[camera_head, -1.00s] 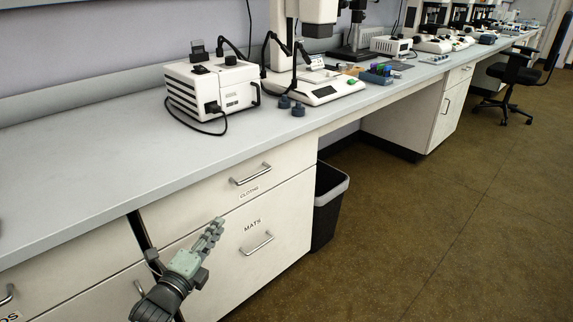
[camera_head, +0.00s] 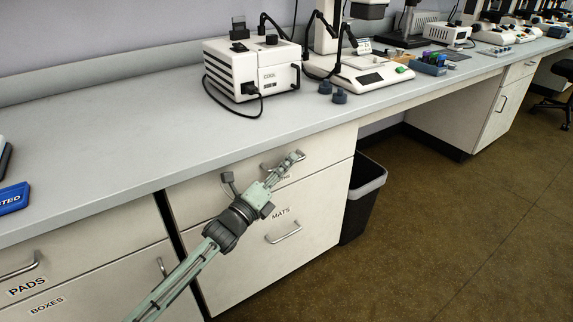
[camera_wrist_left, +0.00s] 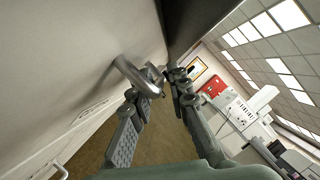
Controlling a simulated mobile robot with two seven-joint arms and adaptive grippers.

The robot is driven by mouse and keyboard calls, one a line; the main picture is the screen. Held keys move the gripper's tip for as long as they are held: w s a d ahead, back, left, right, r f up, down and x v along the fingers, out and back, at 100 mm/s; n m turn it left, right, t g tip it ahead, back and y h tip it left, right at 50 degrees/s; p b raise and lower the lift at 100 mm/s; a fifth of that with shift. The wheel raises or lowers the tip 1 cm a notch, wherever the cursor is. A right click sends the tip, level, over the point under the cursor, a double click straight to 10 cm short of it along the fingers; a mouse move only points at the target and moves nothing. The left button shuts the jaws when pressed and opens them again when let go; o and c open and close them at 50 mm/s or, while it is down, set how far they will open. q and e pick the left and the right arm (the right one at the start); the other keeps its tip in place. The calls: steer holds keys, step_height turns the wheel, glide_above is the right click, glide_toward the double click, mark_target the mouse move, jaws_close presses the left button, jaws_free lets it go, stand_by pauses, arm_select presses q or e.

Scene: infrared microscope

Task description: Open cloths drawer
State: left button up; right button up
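The cloths drawer (camera_head: 326,149) is the shut white top drawer under the counter in the head view, its label partly hidden by my gripper. My left gripper (camera_head: 291,161) is at its metal handle (camera_head: 267,166) and covers part of it. In the left wrist view, the handle (camera_wrist_left: 138,74) reaches between the tips of my left gripper (camera_wrist_left: 158,86). The fingers are apart with a gap between them, so the gripper is open; I cannot tell whether either finger touches the bar. My right gripper is not in view.
The mats drawer (camera_head: 316,212) with its own handle (camera_head: 284,233) is just below. A black bin (camera_head: 358,205) stands right of the cabinet. A white box device (camera_head: 250,68) and a microscope base (camera_head: 371,78) stand on the counter (camera_head: 130,130). The floor in front is clear.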

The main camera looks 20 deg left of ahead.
arm_select(q)
jaws_close()
stand_by(0.4)
